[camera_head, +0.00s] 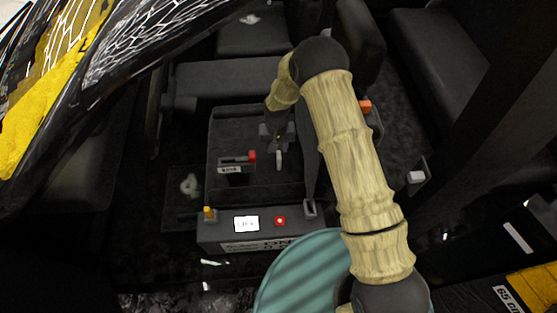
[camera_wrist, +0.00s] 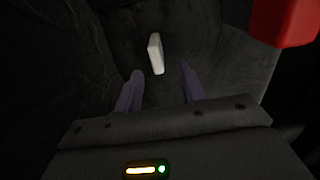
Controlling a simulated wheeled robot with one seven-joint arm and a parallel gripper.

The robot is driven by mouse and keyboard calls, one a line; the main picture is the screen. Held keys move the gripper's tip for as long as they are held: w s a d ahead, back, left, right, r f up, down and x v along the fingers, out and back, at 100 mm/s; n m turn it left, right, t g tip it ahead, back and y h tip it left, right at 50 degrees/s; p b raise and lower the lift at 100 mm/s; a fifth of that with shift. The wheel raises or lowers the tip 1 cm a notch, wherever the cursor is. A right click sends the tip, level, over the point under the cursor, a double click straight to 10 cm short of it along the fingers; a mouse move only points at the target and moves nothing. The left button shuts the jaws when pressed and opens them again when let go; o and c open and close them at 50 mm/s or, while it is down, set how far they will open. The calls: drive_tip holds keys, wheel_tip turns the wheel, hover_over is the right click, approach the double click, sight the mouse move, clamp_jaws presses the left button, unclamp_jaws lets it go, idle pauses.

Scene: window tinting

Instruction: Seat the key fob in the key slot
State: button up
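A small pale, upright block, which looks like the key fob, (camera_head: 279,160) stands in the dark centre console. It also shows in the wrist view (camera_wrist: 156,54), just beyond and between the fingertips. My gripper (camera_head: 276,132) is above it, pointing down; in the wrist view its two purple-grey fingers (camera_wrist: 160,84) are apart with nothing between them. The fob appears clear of both fingers. I cannot clearly make out the key slot; a small labelled dark block (camera_head: 231,171) with a red knob (camera_head: 252,155) is left of the fob.
A front panel (camera_head: 212,236) holds a white display (camera_head: 246,223), a red button (camera_head: 280,221) and a yellow knob (camera_head: 209,212). A belt buckle (camera_head: 310,208) stands at its right. Dark seats surround the console. A red part (camera_wrist: 285,20) is close at upper right in the wrist view.

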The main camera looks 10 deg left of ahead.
sight(279, 160)
wheel_tip(279, 160, down, 3)
drive_tip(key=shift+f, duration=0.2)
drive_tip(key=shift+d+f+p, duration=0.15)
drive_tip(key=shift+f+p, duration=0.05)
drive_tip(key=shift+f, duration=1.15)
drive_tip(key=shift+d+f+p, duration=0.1)
drive_tip(key=shift+f+p, duration=0.05)
drive_tip(key=shift+f, duration=1.15)
clamp_jaws()
